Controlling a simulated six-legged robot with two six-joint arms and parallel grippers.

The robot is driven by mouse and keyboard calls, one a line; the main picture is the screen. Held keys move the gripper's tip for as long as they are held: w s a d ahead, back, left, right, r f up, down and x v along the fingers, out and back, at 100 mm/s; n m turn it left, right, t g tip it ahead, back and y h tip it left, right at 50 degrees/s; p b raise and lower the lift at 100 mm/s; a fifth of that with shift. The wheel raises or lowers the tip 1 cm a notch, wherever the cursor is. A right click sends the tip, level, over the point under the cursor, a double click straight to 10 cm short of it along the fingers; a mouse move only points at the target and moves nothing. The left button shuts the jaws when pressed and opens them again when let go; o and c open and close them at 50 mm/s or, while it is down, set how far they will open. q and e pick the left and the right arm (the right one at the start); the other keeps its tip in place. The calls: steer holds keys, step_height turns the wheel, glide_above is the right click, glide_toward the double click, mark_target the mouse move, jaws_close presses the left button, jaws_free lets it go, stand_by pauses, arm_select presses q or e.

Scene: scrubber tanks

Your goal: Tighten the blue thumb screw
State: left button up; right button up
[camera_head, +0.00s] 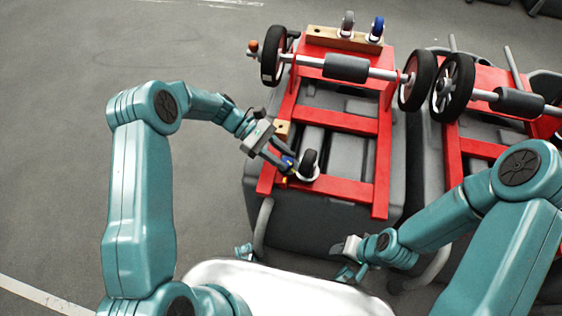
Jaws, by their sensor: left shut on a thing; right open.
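A small blue thumb screw (288,161) shows at the near left of the red frame, beside a small black caster wheel (309,161). My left gripper (287,166) reaches in from the left and is shut on the blue thumb screw; its fingers partly cover it. My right gripper (345,259) is low in the middle, in front of the grey tank, open and away from the screw.
The red frame (381,165) lies on a grey scrubber tank (330,219). An axle with large black wheels (417,79) crosses its far end, near a wooden block (340,39). A second tank with a red frame (453,160) stands at right. Open floor (60,130) is at left.

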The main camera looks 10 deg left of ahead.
arm_select(q)
steer(key=m+g+b, duration=0.1)
steer(key=m+g+y+b, duration=0.1)
steer(key=m+b, duration=0.1)
steer(key=m+g+y+b, duration=0.1)
steer(key=g, duration=0.1)
steer(key=shift+w+d+f, duration=0.2)
steer(key=shift+w+d, duration=0.05)
steer(key=shift+w, duration=0.1)
steer(key=shift+w+d+r+m+g+y+b, duration=0.1)
steer(key=shift+r+m+g+y+b, duration=0.1)
steer(key=shift+m+g+y+b, duration=0.9)
steer(key=shift+r+m, duration=0.1)
steer(key=shift+m, duration=0.2)
steer(key=shift+b, duration=0.3)
steer(key=shift+r, duration=0.1)
steer(key=o, duration=0.8)
